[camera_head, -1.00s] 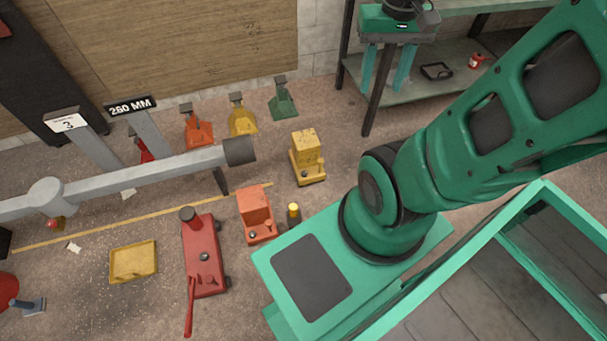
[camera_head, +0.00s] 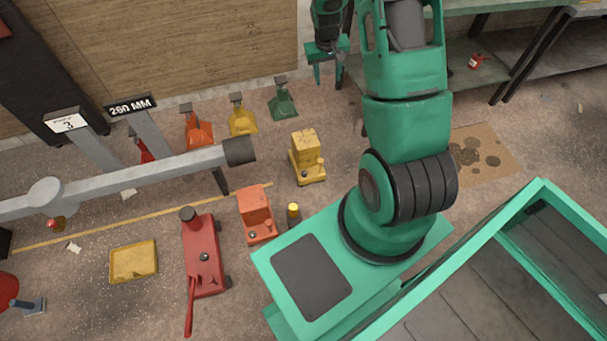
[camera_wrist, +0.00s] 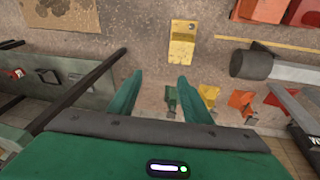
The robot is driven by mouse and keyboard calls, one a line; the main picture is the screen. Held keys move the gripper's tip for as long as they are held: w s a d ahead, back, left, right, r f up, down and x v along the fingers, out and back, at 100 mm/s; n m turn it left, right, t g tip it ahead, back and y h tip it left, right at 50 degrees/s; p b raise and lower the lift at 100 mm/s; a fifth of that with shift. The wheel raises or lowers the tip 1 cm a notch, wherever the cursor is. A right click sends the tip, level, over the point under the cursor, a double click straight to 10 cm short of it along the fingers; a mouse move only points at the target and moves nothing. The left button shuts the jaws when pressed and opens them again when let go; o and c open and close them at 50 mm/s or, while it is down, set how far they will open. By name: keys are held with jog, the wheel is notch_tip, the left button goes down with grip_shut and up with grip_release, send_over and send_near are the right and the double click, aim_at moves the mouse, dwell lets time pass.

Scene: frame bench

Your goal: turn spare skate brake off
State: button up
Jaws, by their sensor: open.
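Two small block-shaped units look like skates: a yellow one (camera_head: 306,153) and an orange one (camera_head: 257,212) at the yellow floor line. Each has small knob-like parts on its lower front; I cannot tell which is the spare or how a brake is set. The yellow unit also shows in the wrist view (camera_wrist: 183,42), beyond my fingertips, and the orange one (camera_wrist: 262,9) at the top edge. My gripper (camera_wrist: 159,76) is open and empty, pointing down over the floor. In the head view my gripper (camera_head: 328,74) is at the top, right of the green stand.
Green (camera_head: 282,101), yellow (camera_head: 241,118) and orange (camera_head: 197,129) stands line the wall side. A grey beam (camera_head: 140,179) crosses at left. A red trolley jack (camera_head: 204,255) and a yellow tray (camera_head: 133,261) lie in front. A shelf bench (camera_head: 520,62) stands at right.

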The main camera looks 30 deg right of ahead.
jog(key=w+f, duration=0.4)
jog(key=f, duration=0.8)
jog(key=t+y, duration=0.1)
jog(key=t, duration=0.2)
send_near(304, 173)
jog(key=shift+n, duration=0.3)
jog(key=x, duration=0.8)
jog(key=shift+w+f, duration=0.1)
jog(key=c, duration=1.1)
